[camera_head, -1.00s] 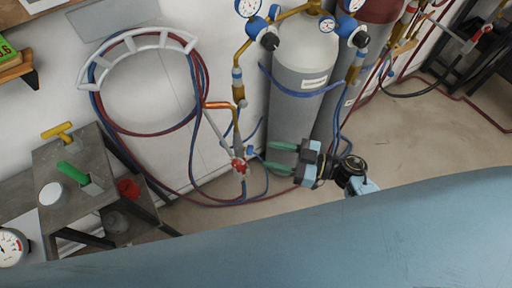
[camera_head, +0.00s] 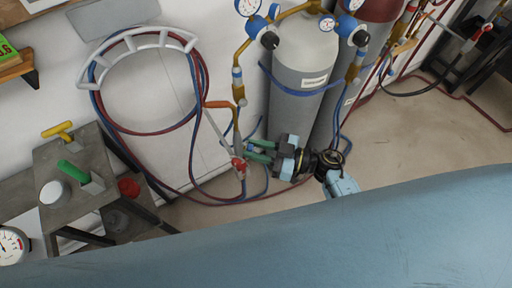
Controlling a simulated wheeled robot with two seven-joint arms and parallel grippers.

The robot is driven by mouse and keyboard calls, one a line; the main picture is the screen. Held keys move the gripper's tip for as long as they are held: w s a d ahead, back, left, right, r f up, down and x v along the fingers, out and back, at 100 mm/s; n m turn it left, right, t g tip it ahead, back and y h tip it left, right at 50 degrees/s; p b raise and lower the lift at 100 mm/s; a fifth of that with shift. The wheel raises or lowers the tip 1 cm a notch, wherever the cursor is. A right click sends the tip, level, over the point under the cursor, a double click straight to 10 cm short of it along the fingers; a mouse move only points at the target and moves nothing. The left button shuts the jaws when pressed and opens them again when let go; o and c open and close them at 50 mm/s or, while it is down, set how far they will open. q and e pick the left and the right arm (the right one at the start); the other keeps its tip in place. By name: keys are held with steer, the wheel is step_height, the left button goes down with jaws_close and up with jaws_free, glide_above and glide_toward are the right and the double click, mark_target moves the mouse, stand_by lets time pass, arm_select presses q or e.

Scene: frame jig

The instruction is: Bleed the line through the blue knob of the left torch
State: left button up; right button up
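The left torch hangs by the wall, with a copper tip (camera_head: 218,104) and a red knob (camera_head: 238,164) at its lower end. Its small blue knob (camera_head: 250,149) sits just right of the handle and is partly hidden by my fingers. My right gripper (camera_head: 254,150) points left, with its two green fingertips at the blue knob, one above and one below. The fingers stand apart, but I cannot tell whether they touch the knob. My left gripper is out of view.
A grey gas cylinder (camera_head: 300,75) stands close behind my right gripper, with a dark red one beside it. Coiled red and blue hoses (camera_head: 205,85) hang left of the torch. A metal bench (camera_head: 75,160) stands at left. Floor at right is clear.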

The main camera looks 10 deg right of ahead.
steer(key=shift+c, duration=0.6)
steer(key=n, duration=0.5)
steer(key=shift+s+n, duration=0.1)
steer(key=shift+n, duration=0.3)
steer(key=o, duration=1)
steer(key=b+v, duration=0.1)
steer(key=v, duration=1.2)
steer(key=shift+d, duration=0.2)
